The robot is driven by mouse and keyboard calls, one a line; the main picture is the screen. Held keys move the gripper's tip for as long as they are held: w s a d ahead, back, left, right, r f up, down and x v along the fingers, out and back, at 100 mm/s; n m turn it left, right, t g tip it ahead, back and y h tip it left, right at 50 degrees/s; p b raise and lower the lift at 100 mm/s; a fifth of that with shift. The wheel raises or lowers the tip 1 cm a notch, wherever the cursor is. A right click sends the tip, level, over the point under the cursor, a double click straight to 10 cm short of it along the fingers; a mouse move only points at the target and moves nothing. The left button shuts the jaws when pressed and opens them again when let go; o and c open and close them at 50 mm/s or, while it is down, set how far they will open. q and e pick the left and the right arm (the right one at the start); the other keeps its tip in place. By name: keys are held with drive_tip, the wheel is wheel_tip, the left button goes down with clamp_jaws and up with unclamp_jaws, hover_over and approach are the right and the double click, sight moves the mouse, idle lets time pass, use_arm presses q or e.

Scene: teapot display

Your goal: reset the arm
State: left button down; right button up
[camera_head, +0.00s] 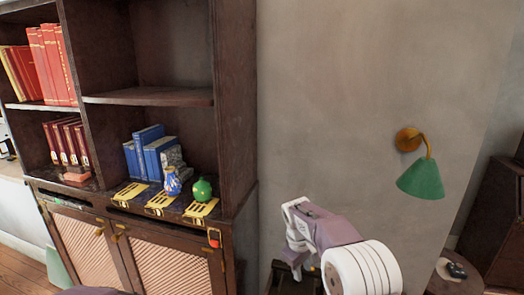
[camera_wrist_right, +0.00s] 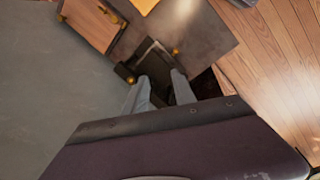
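My right arm reaches in from the lower right of the head view, in front of the grey wall. Its gripper (camera_head: 293,238) hangs to the right of the bookcase, apart from the shelves and pointing down. In the right wrist view the two grey fingers of the right gripper (camera_wrist_right: 160,84) stand apart with nothing held between them. Below the fingers is a dark, box-like piece of furniture (camera_wrist_right: 153,60). My left gripper does not show.
A dark wooden bookcase (camera_head: 237,110) stands at the left. Its ledge holds a blue patterned vase (camera_head: 172,182), a green vase (camera_head: 202,190) and several yellow cards (camera_head: 160,201). A green wall lamp (camera_head: 422,180) and a small round table (camera_head: 448,285) are at the right.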

drive_tip(key=s+d+r+m, duration=0.3)
drive_tip(key=s+d, duration=0.3)
drive_tip(key=s, duration=0.5)
drive_tip(key=s+f+m+y, duration=0.1)
drive_tip(key=s+f+m, duration=0.4)
drive_tip(key=s, duration=0.8)
wheel_tip(320, 180, down, 3)
drive_tip(key=shift+s+a+r+g+y, duration=0.2)
drive_tip(key=shift+s+a+g+y, duration=0.1)
drive_tip(key=shift+s+y, duration=0.1)
drive_tip(key=shift+w, duration=0.1)
drive_tip(key=shift+o, duration=0.3)
idle(3.7)
